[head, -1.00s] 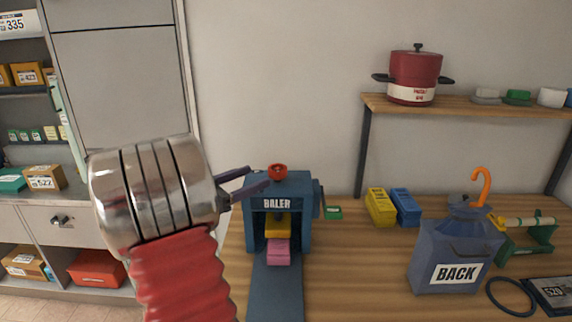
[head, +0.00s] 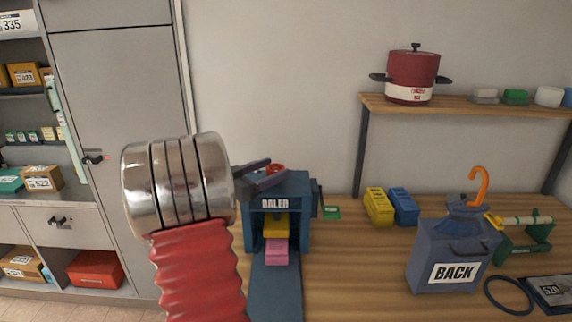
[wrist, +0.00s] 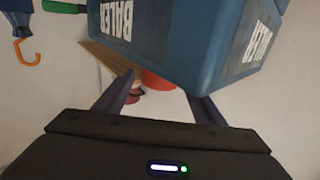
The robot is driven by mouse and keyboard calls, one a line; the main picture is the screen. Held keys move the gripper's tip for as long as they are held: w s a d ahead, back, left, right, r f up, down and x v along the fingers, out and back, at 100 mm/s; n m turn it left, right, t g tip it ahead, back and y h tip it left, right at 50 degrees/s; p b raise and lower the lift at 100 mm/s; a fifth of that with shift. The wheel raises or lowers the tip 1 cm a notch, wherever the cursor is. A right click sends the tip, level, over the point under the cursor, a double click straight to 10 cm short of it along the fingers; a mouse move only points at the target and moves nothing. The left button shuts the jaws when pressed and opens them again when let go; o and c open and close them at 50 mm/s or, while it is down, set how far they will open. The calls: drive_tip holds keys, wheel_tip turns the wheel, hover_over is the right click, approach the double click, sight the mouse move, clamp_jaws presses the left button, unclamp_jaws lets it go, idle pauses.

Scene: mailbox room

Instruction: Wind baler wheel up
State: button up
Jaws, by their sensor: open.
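The blue baler (head: 291,192) stands on the wooden table, a yellow block (head: 276,224) and a pink block (head: 276,250) at its front opening. Its red wheel (head: 277,168) is on top, partly hidden by my fingers in the head view. My gripper (head: 278,166) is open, its two dark fingers reaching from the left to the wheel at the baler's top. In the wrist view, which is upside down, the baler (wrist: 205,40) fills the top, and the red wheel (wrist: 157,80) shows between my open fingers (wrist: 161,84). I cannot tell whether they touch it.
A green-ended crank (head: 331,212) sticks out at the baler's right side. A dark red pot (head: 412,75) sits on the shelf above.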

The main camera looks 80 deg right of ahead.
drive_tip(key=x, duration=0.5)
drive_tip(key=shift+s+d, duration=0.2)
drive_tip(key=shift+d, duration=0.1)
drive_tip(key=c, duration=1.1)
